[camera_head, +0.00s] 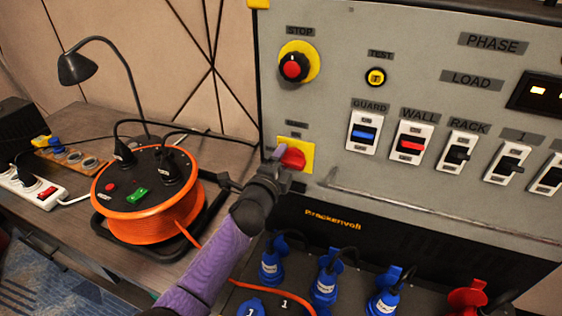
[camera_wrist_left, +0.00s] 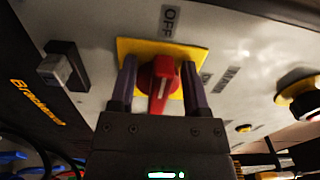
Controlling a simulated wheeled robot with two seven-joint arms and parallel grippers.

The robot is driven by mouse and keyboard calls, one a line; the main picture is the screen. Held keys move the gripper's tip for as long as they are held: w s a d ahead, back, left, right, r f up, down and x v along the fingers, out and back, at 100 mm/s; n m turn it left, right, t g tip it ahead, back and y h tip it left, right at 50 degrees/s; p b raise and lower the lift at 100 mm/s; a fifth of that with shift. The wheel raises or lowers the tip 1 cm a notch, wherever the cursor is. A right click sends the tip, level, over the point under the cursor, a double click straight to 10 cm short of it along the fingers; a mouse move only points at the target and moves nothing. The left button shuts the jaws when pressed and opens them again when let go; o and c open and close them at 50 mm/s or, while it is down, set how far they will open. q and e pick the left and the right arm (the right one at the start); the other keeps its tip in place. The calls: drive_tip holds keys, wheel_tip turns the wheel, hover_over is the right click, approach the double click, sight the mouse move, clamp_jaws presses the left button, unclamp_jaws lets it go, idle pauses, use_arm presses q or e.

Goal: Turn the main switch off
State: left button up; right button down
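The main switch is a red rotary knob (camera_head: 293,158) on a yellow square plate, low at the left of the grey panel. My left gripper (camera_head: 276,168) is at the knob, its arm coming up from below. In the left wrist view the red knob (camera_wrist_left: 159,84) stands between the two fingers of the left gripper (camera_wrist_left: 160,88), one on each side. Narrow gaps show beside the knob, so the fingers look open around it. A pale mark on the knob faces the gripper's side, away from the OFF label (camera_wrist_left: 169,21). My right gripper is not in view.
Above the switch is a red STOP knob (camera_head: 293,67) on yellow. A row of breakers, including the GUARD breaker (camera_head: 363,133), runs to the right, over a metal rail (camera_head: 440,212). Blue plugs (camera_head: 326,285) sit below. An orange cable reel (camera_head: 150,215) stands at the left.

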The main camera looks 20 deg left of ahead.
use_arm(q)
drive_tip(key=s+p, duration=0.2)
drive_tip(key=s, duration=0.8)
drive_tip(key=shift+a, duration=0.2)
